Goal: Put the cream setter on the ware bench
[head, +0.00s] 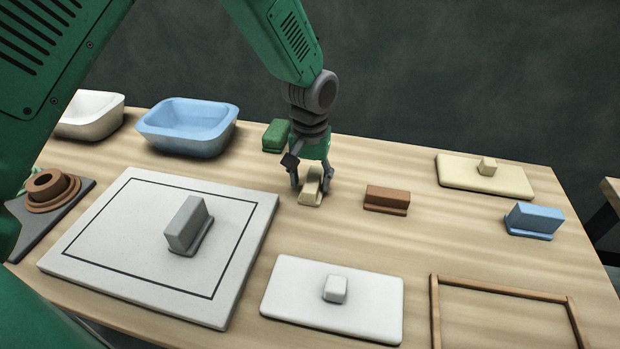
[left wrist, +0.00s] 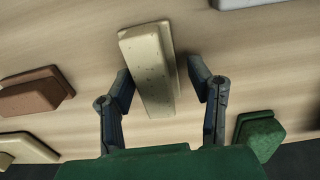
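The cream setter (head: 311,192), a small block on a wider foot, rests on the wooden table (head: 400,240) near its middle. My left gripper (head: 311,182) comes down over it from above, with one finger on each side. In the left wrist view the cream setter (left wrist: 148,68) stands between the open fingers (left wrist: 161,88), close to the left finger and with a clear gap to the right one. It does not look gripped. My right gripper is not in view. I cannot tell for sure which surface is the ware bench; another table edge (head: 611,190) shows at far right.
A brown block (head: 387,198) stands just right of the gripper, a green block (head: 275,136) just behind left. A grey block (head: 186,226) stands on a large grey board (head: 110,278). A blue basin (head: 188,127), white slab (head: 300,300), cream slab (head: 455,175), blue block (head: 534,220) and wooden frame (head: 500,289) surround.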

